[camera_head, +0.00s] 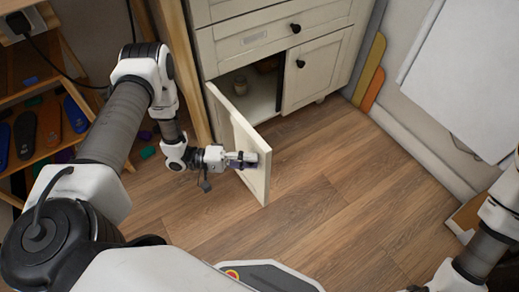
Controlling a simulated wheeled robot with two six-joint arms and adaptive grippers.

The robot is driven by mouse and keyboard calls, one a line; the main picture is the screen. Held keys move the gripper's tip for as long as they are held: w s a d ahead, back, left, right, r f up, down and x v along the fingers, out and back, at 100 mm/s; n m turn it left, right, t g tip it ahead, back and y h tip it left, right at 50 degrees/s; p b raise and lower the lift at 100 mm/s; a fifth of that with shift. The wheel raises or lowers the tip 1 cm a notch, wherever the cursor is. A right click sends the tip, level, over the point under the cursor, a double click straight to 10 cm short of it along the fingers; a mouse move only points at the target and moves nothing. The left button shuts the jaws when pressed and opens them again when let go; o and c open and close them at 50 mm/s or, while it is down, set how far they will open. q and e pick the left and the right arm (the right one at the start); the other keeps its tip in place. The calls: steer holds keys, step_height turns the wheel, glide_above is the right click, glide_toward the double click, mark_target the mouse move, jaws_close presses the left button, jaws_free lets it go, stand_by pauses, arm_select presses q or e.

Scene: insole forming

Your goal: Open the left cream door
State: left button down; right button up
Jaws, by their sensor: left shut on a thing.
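The left cream door (246,150) of the cabinet (240,43) stands swung out into the room, its free edge toward me. My left gripper (250,160) is at the door's free edge, shut on the door's handle, which the fingers mostly hide. The opening behind the door shows a dark interior with a pale item inside. The right cream door (315,70) is closed, with a dark round knob. My right arm enters at the lower right; its gripper is outside the picture.
A wooden shelf (40,90) with several coloured insoles stands at the left, and a wooden post (183,65) rises beside the cabinet. Coloured boards (372,80) lean at the right wall. The wooden floor (320,205) in front is clear.

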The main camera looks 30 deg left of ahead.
arm_select(q)
steer(key=shift+s+a, duration=0.25)
steer(key=c, duration=0.8)
jaws_free()
steer(key=shift+a, duration=0.1)
steer(key=v, duration=1.2)
